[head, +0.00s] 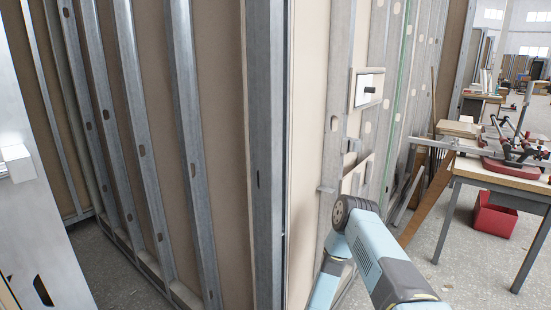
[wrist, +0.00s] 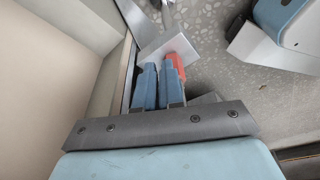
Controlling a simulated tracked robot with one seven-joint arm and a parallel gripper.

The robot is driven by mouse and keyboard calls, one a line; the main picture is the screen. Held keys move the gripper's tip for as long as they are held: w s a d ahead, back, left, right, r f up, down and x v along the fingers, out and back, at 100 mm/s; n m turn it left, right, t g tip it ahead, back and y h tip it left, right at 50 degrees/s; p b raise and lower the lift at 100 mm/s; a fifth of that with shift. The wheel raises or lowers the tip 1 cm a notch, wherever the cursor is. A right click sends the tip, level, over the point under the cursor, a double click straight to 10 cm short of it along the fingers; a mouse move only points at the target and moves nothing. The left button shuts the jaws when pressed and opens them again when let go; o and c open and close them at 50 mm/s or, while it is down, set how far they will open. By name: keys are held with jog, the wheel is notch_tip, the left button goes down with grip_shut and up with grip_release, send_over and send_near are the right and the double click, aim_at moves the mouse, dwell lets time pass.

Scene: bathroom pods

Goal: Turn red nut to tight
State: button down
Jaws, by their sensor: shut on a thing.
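The red nut (wrist: 177,66) shows in the wrist view as a small red piece at the tips of my gripper, beside the right-hand finger and against a pale metal plate (wrist: 166,48). My gripper (wrist: 159,72) has two blue fingers close together, shut on the red nut. The fingers hide most of the nut, so its shape and how far it is turned cannot be seen. In the head view my arm reaches down at the lower right; the gripper and the red nut do not show there.
A beige wall panel (wrist: 45,70) with a metal edge stands close left of my gripper. Metal studs (head: 265,150) frame the pod in the head view. A workbench (head: 500,178) with clamps and a red bin (head: 495,214) stand at the right. Speckled floor (wrist: 215,60) is open beyond.

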jog(key=shift+s+d+f, duration=0.35)
jog(key=shift+s+f, duration=0.1)
jog(key=shift+s, duration=0.25)
jog(key=shift+s+d+f, duration=0.1)
jog(key=shift+s+d, duration=0.1)
jog(key=shift+s, duration=0.3)
jog(key=shift+s+a, duration=0.25)
jog(key=shift+a, duration=0.05)
jog(key=shift+r, duration=0.2)
dwell(0.4)
jog(key=shift+d+r, duration=0.15)
jog(key=shift+d, duration=0.25)
jog(key=v, duration=0.3)
jog(key=a+v, duration=0.1)
jog(key=v, duration=0.1)
jog(key=shift+s+d+r, duration=0.1)
jog(key=shift+s+r, duration=0.05)
jog(key=shift+r, duration=0.2)
